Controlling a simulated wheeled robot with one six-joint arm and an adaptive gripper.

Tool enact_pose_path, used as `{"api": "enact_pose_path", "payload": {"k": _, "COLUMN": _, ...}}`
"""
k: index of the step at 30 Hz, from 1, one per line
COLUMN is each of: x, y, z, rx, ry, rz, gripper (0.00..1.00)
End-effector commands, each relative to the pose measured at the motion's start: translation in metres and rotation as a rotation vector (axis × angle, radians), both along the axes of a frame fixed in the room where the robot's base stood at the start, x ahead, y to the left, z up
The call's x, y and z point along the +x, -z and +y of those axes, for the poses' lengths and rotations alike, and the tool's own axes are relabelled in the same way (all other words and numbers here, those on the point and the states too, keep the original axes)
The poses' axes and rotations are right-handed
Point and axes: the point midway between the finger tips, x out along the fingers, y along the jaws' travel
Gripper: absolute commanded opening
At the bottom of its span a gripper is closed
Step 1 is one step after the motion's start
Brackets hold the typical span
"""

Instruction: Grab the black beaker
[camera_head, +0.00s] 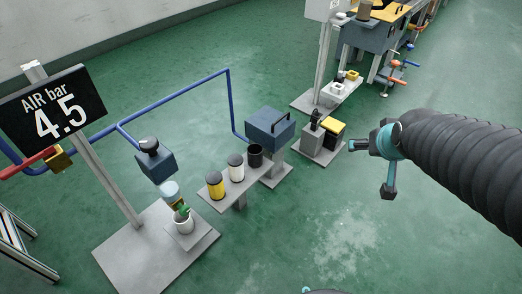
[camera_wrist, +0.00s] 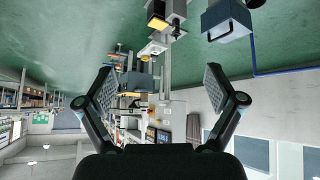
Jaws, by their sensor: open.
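A blue-grey box with a handle (camera_head: 270,129) stands just behind the black beaker. A grey block with black and yellow parts (camera_head: 320,142) lies between it and my gripper. A blue pipe (camera_head: 231,95) runs down behind the shelf. The green floor in front is clear.

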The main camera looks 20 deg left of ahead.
Motion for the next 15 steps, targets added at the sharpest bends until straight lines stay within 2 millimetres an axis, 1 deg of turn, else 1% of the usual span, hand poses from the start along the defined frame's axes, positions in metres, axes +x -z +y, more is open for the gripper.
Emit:
{"api": "enact_pose_path", "payload": {"k": 1, "x": 0.017, "y": 0.016, "z": 0.011, "rx": -0.001, "ry": -0.024, "rz": -0.010, "gripper": 0.93}}
{"api": "enact_pose_path", "payload": {"k": 3, "x": 0.040, "y": 0.030, "z": 0.027, "rx": 0.002, "ry": -0.059, "rz": -0.042, "gripper": 0.93}}
{"api": "enact_pose_path", "payload": {"k": 5, "x": 0.058, "y": 0.044, "z": 0.042, "rx": 0.005, "ry": -0.089, "rz": -0.070, "gripper": 0.93}}
{"api": "enact_pose_path", "payload": {"k": 6, "x": 0.070, "y": 0.054, "z": 0.052, "rx": 0.008, "ry": -0.109, "rz": -0.087, "gripper": 0.93}}
{"api": "enact_pose_path", "payload": {"k": 8, "x": 0.086, "y": 0.069, "z": 0.068, "rx": 0.014, "ry": -0.139, "rz": -0.115, "gripper": 0.93}}
{"api": "enact_pose_path", "payload": {"k": 9, "x": 0.095, "y": 0.080, "z": 0.079, "rx": 0.020, "ry": -0.159, "rz": -0.131, "gripper": 0.93}}
{"api": "enact_pose_path", "payload": {"k": 11, "x": 0.109, "y": 0.097, "z": 0.096, "rx": 0.029, "ry": -0.191, "rz": -0.158, "gripper": 0.93}}
{"api": "enact_pose_path", "payload": {"k": 14, "x": 0.127, "y": 0.127, "z": 0.125, "rx": 0.047, "ry": -0.243, "rz": -0.200, "gripper": 0.93}}
{"api": "enact_pose_path", "payload": {"k": 15, "x": 0.133, "y": 0.140, "z": 0.137, "rx": 0.056, "ry": -0.263, "rz": -0.216, "gripper": 0.93}}
